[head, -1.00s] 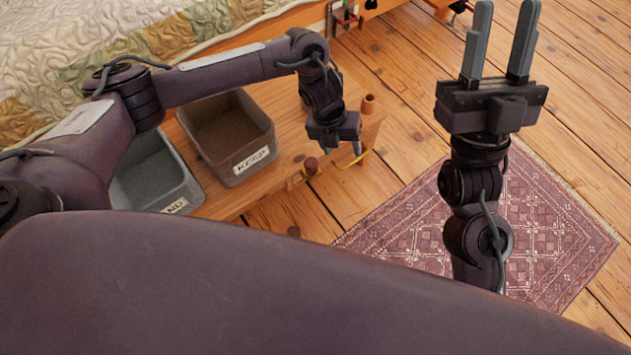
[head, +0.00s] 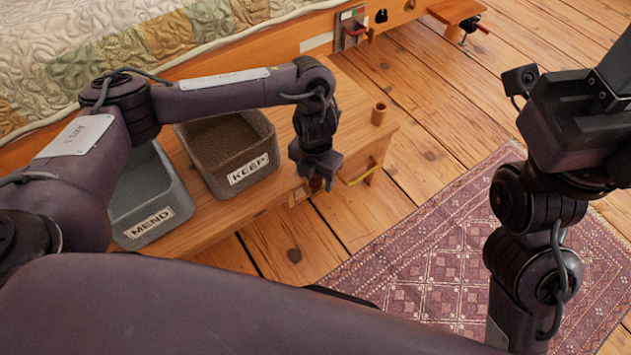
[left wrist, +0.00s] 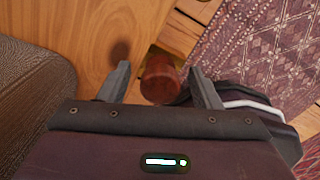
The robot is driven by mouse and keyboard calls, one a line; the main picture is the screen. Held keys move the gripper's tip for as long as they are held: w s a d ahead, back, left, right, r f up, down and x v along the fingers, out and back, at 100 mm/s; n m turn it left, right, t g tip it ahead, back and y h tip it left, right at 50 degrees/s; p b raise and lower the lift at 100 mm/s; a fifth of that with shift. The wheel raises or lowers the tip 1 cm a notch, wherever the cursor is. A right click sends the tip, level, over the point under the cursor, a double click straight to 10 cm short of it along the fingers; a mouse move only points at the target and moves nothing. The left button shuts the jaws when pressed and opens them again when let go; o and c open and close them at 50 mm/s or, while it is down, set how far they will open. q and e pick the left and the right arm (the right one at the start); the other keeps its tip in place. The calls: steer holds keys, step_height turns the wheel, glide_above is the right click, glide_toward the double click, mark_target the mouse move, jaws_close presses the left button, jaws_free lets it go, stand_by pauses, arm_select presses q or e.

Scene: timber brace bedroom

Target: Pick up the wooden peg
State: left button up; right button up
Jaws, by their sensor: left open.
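The wooden peg (left wrist: 160,80) shows as a reddish-brown, round-ended piece in the left wrist view, near the edge of the wooden bench. My left gripper (left wrist: 163,82) is open, with one finger on each side of the peg and gaps visible.
The bench (head: 215,215) carries a grey MEND bin (head: 150,222), a brown KEEP bin (head: 247,172) and a small wooden cylinder (head: 379,113). A bed (head: 70,50) stands behind. A patterned rug (head: 440,270) lies on the plank floor to the right.

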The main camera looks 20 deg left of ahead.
arm_select(q)
steer(key=c, duration=1)
steer(key=shift+c, duration=0.2)
